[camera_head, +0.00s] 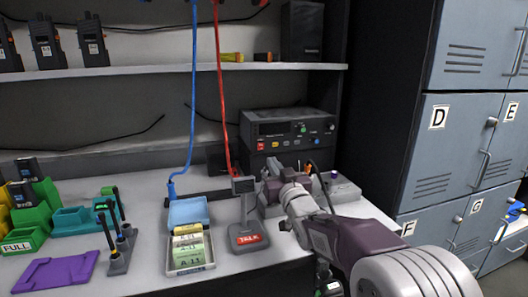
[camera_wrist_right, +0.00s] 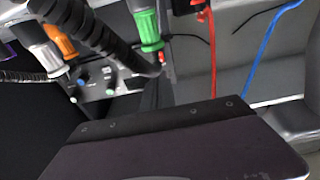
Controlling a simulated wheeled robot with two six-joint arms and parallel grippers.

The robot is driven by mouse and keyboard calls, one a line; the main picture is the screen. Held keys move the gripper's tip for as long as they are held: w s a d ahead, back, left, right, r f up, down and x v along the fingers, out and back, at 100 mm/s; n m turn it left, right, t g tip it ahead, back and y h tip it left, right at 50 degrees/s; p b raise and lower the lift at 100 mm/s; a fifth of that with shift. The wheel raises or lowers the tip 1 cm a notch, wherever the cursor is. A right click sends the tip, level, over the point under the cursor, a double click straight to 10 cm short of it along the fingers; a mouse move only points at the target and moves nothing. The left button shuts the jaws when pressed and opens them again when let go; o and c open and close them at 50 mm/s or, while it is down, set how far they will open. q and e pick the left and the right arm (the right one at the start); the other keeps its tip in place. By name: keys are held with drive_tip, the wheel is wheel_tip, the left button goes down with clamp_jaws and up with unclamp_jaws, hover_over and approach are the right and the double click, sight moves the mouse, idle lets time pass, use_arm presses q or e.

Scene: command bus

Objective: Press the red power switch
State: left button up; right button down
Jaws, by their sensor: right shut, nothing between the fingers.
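The red power switch (camera_head: 261,145) shows as a small red button at the left of the front panel of a black radio unit (camera_head: 290,120) in the head view. My right gripper (camera_head: 271,172) is shut and empty, in front of the unit, below the red switch. A gap between its tips and the panel cannot be judged. In the right wrist view a dark gripper part (camera_wrist_right: 170,145) fills the bottom, and the panel's knobs (camera_wrist_right: 80,84) show behind cables. I cannot pick out the switch surely there. My left gripper is not in view.
A small display stand with a red TALK label (camera_head: 249,239) stands left of my right arm. A red cable (camera_head: 219,90) and a blue cable (camera_head: 194,90) hang left of the unit. A card tray (camera_head: 190,268) and green bins (camera_head: 35,215) are further left. Grey lockers (camera_head: 455,150) stand right.

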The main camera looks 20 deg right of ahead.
sight(261, 145)
drive_tip(key=w, duration=0.3)
drive_tip(key=w+r, duration=0.1)
drive_tip(key=w, duration=0.5)
drive_tip(key=shift+w+a+r, duration=0.15)
drive_tip(key=shift+w+a, duration=0.05)
